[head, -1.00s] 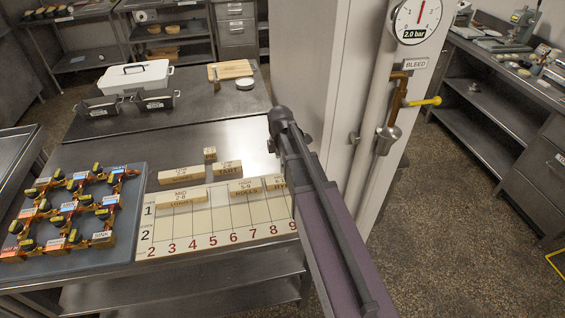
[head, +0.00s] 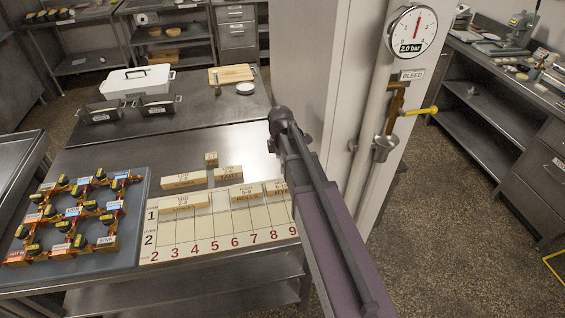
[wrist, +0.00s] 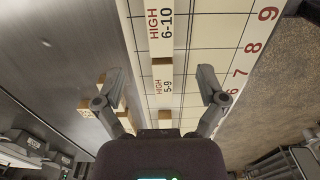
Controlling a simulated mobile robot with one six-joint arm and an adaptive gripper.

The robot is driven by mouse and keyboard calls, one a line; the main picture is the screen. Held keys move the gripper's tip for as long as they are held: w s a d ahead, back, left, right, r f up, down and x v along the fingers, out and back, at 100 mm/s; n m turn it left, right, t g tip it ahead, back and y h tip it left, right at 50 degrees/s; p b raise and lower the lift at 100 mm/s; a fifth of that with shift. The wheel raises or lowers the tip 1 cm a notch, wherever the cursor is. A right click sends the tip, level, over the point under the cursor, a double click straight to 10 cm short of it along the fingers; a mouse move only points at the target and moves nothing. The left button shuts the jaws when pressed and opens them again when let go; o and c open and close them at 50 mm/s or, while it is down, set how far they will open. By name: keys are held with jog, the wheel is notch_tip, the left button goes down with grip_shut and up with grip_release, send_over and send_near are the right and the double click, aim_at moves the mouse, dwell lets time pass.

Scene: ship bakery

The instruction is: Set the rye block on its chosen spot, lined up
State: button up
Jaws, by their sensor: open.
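The rye block (head: 277,188) lies on row 1 of the numbered grid board (head: 220,240) in the head view, toward its right end and partly hidden by my arm. A pale block marked HIGH 6-10 (wrist: 160,32), which looks like the rye block, shows at the top of the wrist view. My gripper (wrist: 162,84) is open and empty, its fingers spread wide on both sides of the block marked HIGH 5-9 (wrist: 163,88). That block is the rolls block (head: 247,194) in the head view. My arm hides the gripper in the head view.
Another block (head: 185,201) lies on row 1 to the left. A long block (head: 183,180), the tart block (head: 228,173) and a small block (head: 211,159) lie behind the grid. A valve panel (head: 133,218) lies to the left. A white pillar (head: 315,70) stands behind my arm.

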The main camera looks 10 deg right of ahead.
jog(key=s+m, duration=1.6)
jog(key=m, duration=0.2)
jog(key=shift+d, duration=0.3)
